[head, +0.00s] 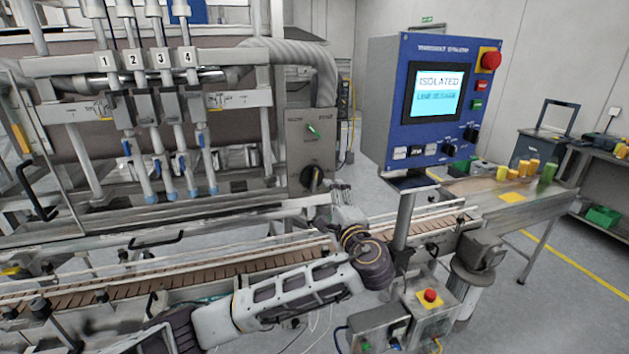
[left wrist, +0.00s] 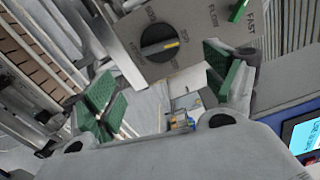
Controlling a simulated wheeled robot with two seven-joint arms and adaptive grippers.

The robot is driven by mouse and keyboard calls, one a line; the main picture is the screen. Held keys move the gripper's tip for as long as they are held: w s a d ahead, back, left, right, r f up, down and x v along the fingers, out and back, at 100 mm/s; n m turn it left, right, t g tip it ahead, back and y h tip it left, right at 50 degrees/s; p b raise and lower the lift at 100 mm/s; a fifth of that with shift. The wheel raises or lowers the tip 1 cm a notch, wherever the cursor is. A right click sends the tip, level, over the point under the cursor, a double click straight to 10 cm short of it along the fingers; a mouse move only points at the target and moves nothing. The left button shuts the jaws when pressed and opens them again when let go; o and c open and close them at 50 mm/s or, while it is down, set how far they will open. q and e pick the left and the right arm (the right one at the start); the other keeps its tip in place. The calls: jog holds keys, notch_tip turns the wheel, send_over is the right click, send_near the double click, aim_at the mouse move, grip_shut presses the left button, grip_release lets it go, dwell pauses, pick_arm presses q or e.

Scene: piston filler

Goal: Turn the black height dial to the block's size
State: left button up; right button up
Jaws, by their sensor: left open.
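The black dial (head: 312,178) is on the lower part of a grey control box (head: 305,150) at the middle of the head view. My left gripper (head: 342,192) is just right of and below the dial in the head view. Its green-padded fingers (left wrist: 165,88) are spread apart, with the dial beyond them and nothing gripped. I cannot identify the block. My right gripper is out of view.
A green switch (head: 313,131) sits above the dial. A blue panel (head: 435,100) with a screen reading "ISOLATED" stands to the right on a post. The conveyor (head: 200,268) runs below. A box with a red button (head: 430,296) stands in front.

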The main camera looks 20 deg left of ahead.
aim_at(316, 181)
pick_arm(q)
jog(key=p+x, duration=0.3)
jog(key=x, duration=0.8)
jog(key=shift+w+a+r, duration=0.1)
jog(key=shift+w+a, duration=0.15)
jog(key=shift+x, duration=0.9)
jog(key=c, duration=0.9)
